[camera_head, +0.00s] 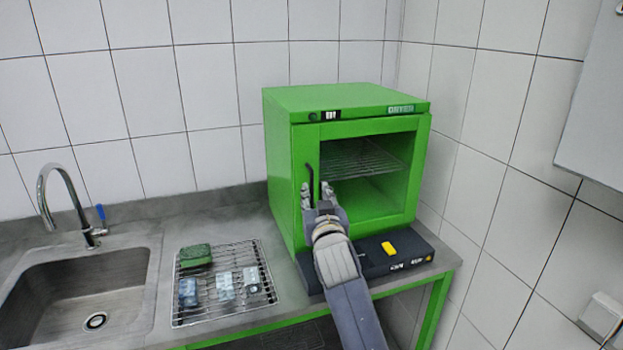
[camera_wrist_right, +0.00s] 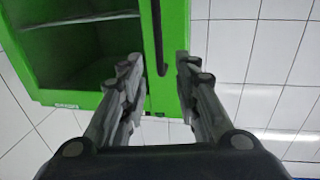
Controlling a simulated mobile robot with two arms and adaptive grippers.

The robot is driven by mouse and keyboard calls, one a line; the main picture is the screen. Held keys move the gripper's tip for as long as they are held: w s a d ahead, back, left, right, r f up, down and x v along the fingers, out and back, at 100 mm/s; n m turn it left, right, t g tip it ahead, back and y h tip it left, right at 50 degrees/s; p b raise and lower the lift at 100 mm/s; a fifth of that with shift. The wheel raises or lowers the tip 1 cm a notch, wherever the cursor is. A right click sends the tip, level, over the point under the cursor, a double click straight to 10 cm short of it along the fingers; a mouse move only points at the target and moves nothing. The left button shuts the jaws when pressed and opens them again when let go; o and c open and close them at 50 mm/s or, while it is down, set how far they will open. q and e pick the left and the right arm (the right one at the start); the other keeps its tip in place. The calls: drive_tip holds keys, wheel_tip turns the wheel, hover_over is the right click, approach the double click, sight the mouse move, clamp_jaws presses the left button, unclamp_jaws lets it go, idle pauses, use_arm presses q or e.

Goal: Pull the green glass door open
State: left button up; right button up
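A bright green cabinet (camera_head: 283,165) stands on the counter with its framed glass door (camera_head: 385,127) on the front. The door looks shut, flush with the cabinet, and a wire rack shows through the glass. A dark vertical handle (camera_head: 310,175) is on the door's left side. My right gripper (camera_head: 316,192) is in front of the handle's lower part. In the right wrist view, my right gripper (camera_wrist_right: 158,72) is open, and the handle (camera_wrist_right: 158,30) shows between its fingers' lines. I cannot tell whether the fingers touch it. My left gripper is not in view.
A dark base unit with a yellow part (camera_head: 389,248) sits under the cabinet. Left of it, a wire rack (camera_head: 205,313) holds a green sponge (camera_head: 195,256) and small blocks. A sink (camera_head: 75,300) with a tap (camera_head: 62,190) is farther left. A tiled wall is close on the right.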

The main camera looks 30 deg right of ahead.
sight(312, 183)
drive_tip(key=p+x, duration=0.2)
drive_tip(key=x, duration=0.6)
clamp_jaws()
